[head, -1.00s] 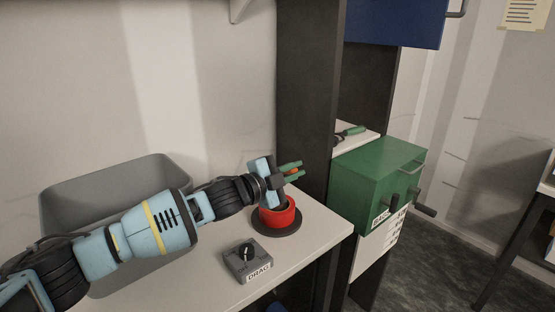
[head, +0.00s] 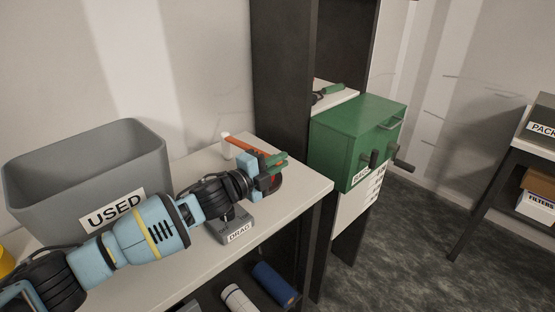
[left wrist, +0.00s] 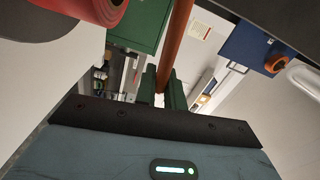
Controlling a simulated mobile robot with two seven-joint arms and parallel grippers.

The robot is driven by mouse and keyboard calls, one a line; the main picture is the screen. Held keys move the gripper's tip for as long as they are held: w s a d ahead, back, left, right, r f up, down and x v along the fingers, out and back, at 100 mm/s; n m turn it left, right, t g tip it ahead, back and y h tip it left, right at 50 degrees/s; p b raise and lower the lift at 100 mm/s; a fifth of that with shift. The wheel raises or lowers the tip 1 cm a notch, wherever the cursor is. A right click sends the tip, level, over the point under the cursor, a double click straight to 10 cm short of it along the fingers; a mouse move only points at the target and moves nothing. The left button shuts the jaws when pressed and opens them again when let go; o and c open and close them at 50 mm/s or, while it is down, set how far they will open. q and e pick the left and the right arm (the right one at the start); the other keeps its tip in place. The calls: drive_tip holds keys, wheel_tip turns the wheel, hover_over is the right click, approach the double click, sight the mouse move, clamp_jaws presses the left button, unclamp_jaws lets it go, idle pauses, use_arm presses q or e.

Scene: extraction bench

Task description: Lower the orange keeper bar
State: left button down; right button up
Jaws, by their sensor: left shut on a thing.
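My left gripper (head: 273,163) has green fingertips, shut on the orange keeper bar (head: 243,145). In the head view the bar runs from a white post (head: 226,142) at the back of the bench to the fingers. In the left wrist view the bar (left wrist: 177,40) comes down from the top edge between the green fingers (left wrist: 162,88). A red round part (head: 277,182) is mostly hidden behind the gripper in the head view; red also fills the top left of the left wrist view (left wrist: 80,8). Whether the bar touches it is hidden. My right gripper is out of view.
A grey bin marked USED (head: 85,160) stands at the left, behind my arm. A grey box marked DRAG (head: 238,230) is just below the gripper. A green box (head: 350,135) hangs right of the dark upright (head: 282,90). Rolls lie on the shelf beneath the bench.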

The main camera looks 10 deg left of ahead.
use_arm(q)
drive_tip(key=c, duration=1.5)
unclamp_jaws()
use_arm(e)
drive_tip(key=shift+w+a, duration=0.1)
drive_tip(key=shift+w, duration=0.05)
use_arm(q)
wheel_tip(320, 180, up, 4)
drive_tip(key=shift+f, duration=0.25)
drive_tip(key=s, duration=0.5)
drive_tip(key=s+d+r, duration=0.1)
drive_tip(key=s, duration=0.4)
drive_tip(key=s+d+p, duration=0.1)
drive_tip(key=s, duration=0.4)
drive_tip(key=shift+s+d+r, duration=0.1)
drive_tip(key=shift+s+r, duration=0.15)
drive_tip(key=shift+s, duration=0.15)
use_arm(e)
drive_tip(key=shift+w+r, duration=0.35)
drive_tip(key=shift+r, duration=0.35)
